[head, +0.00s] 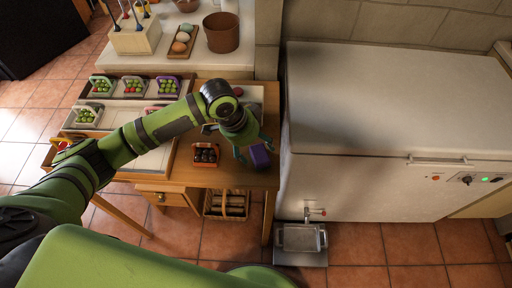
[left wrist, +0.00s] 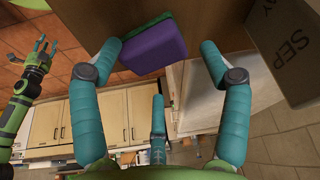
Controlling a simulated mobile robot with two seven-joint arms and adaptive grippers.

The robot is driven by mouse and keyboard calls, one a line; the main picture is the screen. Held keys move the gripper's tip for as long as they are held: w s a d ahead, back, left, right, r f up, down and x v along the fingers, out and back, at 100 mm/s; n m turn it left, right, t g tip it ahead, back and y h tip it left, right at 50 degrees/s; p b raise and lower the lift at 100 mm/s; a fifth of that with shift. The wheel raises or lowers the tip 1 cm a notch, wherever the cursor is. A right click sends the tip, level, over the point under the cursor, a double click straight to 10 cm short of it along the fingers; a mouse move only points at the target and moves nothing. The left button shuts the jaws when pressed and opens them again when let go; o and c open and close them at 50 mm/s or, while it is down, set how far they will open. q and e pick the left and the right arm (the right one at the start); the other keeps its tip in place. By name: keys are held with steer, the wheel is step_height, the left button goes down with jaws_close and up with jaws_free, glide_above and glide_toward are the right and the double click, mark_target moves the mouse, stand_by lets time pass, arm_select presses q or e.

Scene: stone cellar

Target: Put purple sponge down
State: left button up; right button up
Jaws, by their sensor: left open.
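The purple sponge (head: 261,157) is near the right edge of the wooden table (head: 232,178). In the left wrist view the purple sponge (left wrist: 155,46) shows a green layer along one side and appears to rest against the brown table surface (left wrist: 100,18). My left gripper (head: 254,150) is open just over the sponge. In the left wrist view its teal fingers (left wrist: 160,52) stand apart, either side of the sponge, with visible gaps. My right gripper (left wrist: 42,45) shows at the left of the left wrist view, away from the sponge, its fingers spread.
A small dark crate of round items (head: 206,154) stands left of the sponge. Trays with several little baskets (head: 103,85) fill the table's left. A white chest freezer (head: 380,110) is close on the right. A calendar-like box marked SEP (left wrist: 290,45) shows in the left wrist view.

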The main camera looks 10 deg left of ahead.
arm_select(q)
steer(key=b+v, duration=0.1)
steer(key=v, duration=0.9)
steer(key=shift+f, duration=0.1)
steer(key=s+d+f+n+t+h, duration=0.1)
steer(key=s+d+f+n+t, duration=0.15)
steer(key=s+d+f, duration=0.4)
steer(key=s+a+f+n+g+y, duration=0.1)
steer(key=s+a+f+n+y, duration=0.1)
steer(key=s+a+f+n, duration=0.3)
steer(key=s+a+f+n+y, duration=0.2)
steer(key=s+a+f, duration=0.1)
steer(key=s+a, duration=0.45)
step_height(320, 180, down, 25)
steer(key=s+g, duration=0.1)
steer(key=s, duration=0.2)
steer(key=s+a+f+g, duration=0.1)
steer(key=s+a+f, duration=0.1)
steer(key=s+f, duration=1)
steer(key=s, duration=0.3)
steer(key=shift+a+f, duration=0.2)
steer(key=shift+f, duration=0.2)
